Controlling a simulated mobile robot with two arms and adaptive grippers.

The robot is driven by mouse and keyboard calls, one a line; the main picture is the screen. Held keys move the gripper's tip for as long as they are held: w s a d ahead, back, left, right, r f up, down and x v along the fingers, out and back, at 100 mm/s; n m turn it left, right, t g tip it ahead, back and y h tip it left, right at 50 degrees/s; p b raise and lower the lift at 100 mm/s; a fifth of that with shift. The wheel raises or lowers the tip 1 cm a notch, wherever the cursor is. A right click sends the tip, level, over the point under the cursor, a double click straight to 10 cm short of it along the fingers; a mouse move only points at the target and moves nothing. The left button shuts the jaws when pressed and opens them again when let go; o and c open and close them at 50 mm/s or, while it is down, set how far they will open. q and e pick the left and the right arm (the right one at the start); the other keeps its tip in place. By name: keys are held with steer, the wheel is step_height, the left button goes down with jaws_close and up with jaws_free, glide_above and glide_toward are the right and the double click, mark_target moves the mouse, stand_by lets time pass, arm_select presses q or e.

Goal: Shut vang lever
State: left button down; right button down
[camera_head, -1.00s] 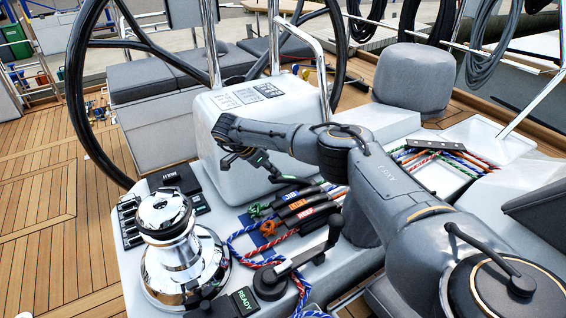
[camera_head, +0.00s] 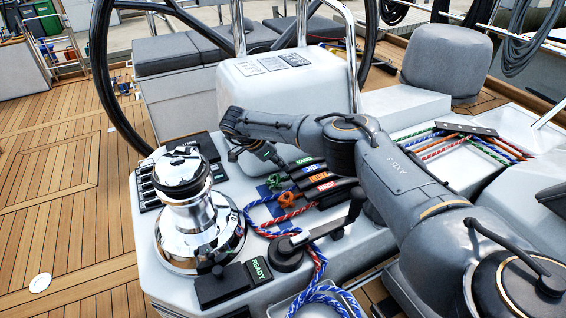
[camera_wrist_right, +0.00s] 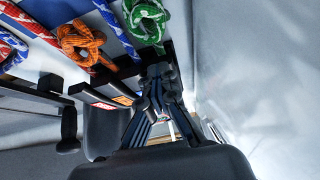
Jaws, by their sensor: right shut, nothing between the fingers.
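A row of dark clutch levers with coloured labels lies on the white console in the head view. The green-labelled lever (camera_head: 304,160) is at the far end and lies low, roughly in line with the others; it appears to be the vang lever, but its text is too small to read surely. The blue (camera_head: 316,168), orange (camera_head: 320,177) and red (camera_head: 326,187) levers lie beside it. My right gripper (camera_head: 272,157) is shut and empty, just left of the green-labelled lever; contact is unclear. In the wrist view its fingers (camera_wrist_right: 160,88) hide the far levers. My left gripper is out of view.
A chrome winch (camera_head: 193,218) stands left of the clutches. A winch handle (camera_head: 290,251) and a striped rope (camera_head: 318,262) lie in front. Knotted green (camera_head: 274,181) and orange (camera_head: 287,199) ropes sit by the clutches. A white pedestal (camera_head: 285,88) rises close behind the gripper.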

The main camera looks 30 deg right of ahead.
steer(key=shift+s+f, duration=0.2)
steer(key=shift+f, duration=0.3)
steer(key=p+v, duration=0.2)
steer(key=v, duration=0.1)
steer(key=d+p+v, duration=0.1)
steer(key=v, duration=0.1)
steer(key=shift+w+r, duration=0.2)
steer(key=shift+r, duration=0.1)
steer(key=a+r+b, duration=0.1)
steer(key=a+r, duration=0.1)
steer(key=a, duration=0.6)
steer(key=shift+w+r, duration=0.25)
steer(key=shift+w, duration=0.2)
